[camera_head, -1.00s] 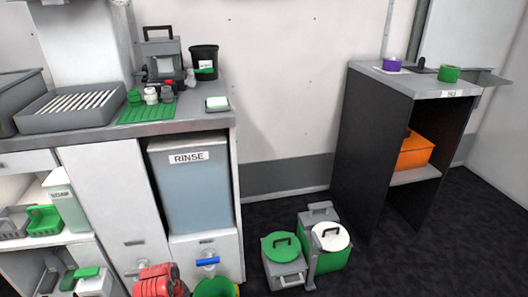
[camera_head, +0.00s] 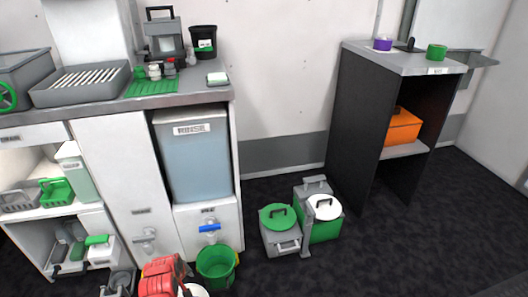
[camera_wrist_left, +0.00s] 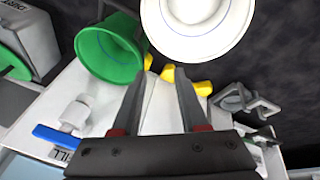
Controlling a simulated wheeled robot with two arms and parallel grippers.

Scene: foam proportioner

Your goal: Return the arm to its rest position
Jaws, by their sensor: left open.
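My left gripper (camera_head: 180,276), with red parts, shows at the bottom of the head view, in front of the white cabinet with the blue-handled tap. In the left wrist view its two dark fingers (camera_wrist_left: 160,82) are spread apart with nothing between them. A green bucket (camera_head: 217,266) stands just right of the gripper in the head view; it also shows in the wrist view (camera_wrist_left: 108,52). A white round container (camera_wrist_left: 198,22) shows beyond the fingertips, partly cut off. My right gripper is not in view.
A blue tap handle (camera_head: 209,228) sticks out below the RINSE tank (camera_head: 190,160). Grey-and-green lidded containers (camera_head: 280,235) stand on the floor to the right. A dark shelf unit (camera_head: 360,130) stands further right. The dark floor between and in front is mostly clear.

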